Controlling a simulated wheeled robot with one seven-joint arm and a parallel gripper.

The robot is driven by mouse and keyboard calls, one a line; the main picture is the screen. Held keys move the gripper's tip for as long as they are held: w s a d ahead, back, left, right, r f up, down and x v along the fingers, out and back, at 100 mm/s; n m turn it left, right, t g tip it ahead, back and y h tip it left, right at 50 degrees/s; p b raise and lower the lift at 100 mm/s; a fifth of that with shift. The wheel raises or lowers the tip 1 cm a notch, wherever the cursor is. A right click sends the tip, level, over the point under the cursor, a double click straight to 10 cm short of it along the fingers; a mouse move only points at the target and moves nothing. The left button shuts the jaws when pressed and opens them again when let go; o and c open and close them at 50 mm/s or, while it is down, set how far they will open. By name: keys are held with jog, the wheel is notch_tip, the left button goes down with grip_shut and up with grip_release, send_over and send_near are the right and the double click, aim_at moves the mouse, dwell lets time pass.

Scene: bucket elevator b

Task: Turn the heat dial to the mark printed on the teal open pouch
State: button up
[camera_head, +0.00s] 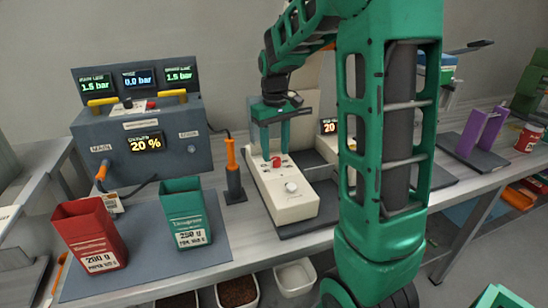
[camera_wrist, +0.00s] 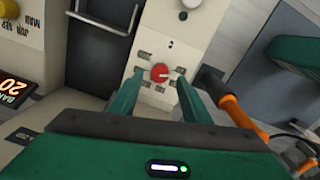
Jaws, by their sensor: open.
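A cream control box (camera_head: 280,190) carries a red dial (camera_head: 275,161) and a white knob (camera_head: 291,187). In the wrist view the red dial (camera_wrist: 160,73) has small grey marks around it, too small to read; the white knob (camera_wrist: 191,3) is at the top edge. My gripper (camera_wrist: 156,90) is open, its teal fingers on either side of the red dial. I cannot tell whether they touch it.
A red open pouch (camera_head: 88,235) stands left of the teal one. A grey console (camera_head: 140,140) with displays and yellow handles is behind. An orange-handled tool (camera_head: 231,160) stands left of the cream box. Bins (camera_head: 238,291) sit below the table edge. A purple holder (camera_head: 482,130) stands at right.

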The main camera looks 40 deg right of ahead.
aim_at(276, 159)
jog(key=shift+f, duration=1.5)
jog(key=c, duration=1)
jog(key=shift+d, duration=0.1)
jog(key=shift+c, duration=0.2)
